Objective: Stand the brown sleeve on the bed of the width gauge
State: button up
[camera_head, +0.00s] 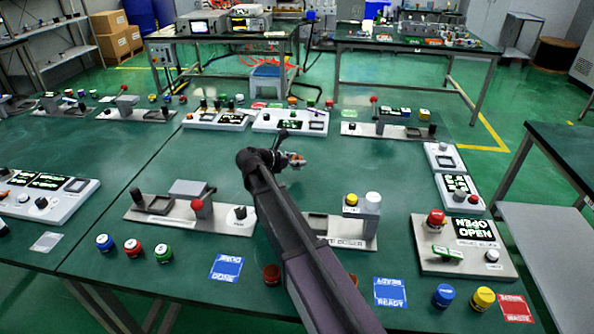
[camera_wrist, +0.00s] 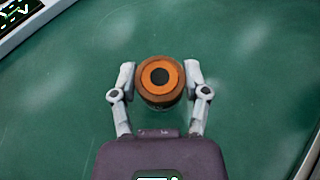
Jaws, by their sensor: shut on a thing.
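The brown sleeve (camera_wrist: 160,95), a short round piece with an orange top ring and a dark hole, sits between the two fingers of my gripper (camera_wrist: 160,76) in the wrist view. My gripper is shut on it. In the head view my gripper (camera_head: 293,160) is over the middle of the green table, and the sleeve there is small and partly hidden. Which fixture is the width gauge I cannot tell for sure. One grey plate (camera_head: 160,217) at left carries a tray, a grey block and knobs; another plate (camera_head: 350,239) is partly hidden by my arm.
A brown-red cylinder (camera_head: 272,275) stands beside my arm near the table's front. Blue, red and green pieces (camera_head: 133,248) stand at front left. A panel (camera_head: 462,246) with a red button is at right. The green table (camera_head: 340,180) is clear around my gripper.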

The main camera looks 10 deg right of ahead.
aim_at(292, 168)
jog(key=shift+f+b, duration=1.9)
jog(key=shift+f, duration=0.15)
jog(key=o, duration=1.2)
jog(key=shift+r, duration=0.3)
jog(key=p+v, duration=0.4)
jog(key=v, duration=0.6)
jog(key=shift+s+a+r, duration=0.1)
jog(key=shift+a+r, duration=0.05)
jog(key=shift+a, duration=0.05)
jog(key=shift+s+a+r+p, duration=0.2)
jog(key=shift+s+a+p, duration=0.1)
jog(key=shift+a, duration=0.3)
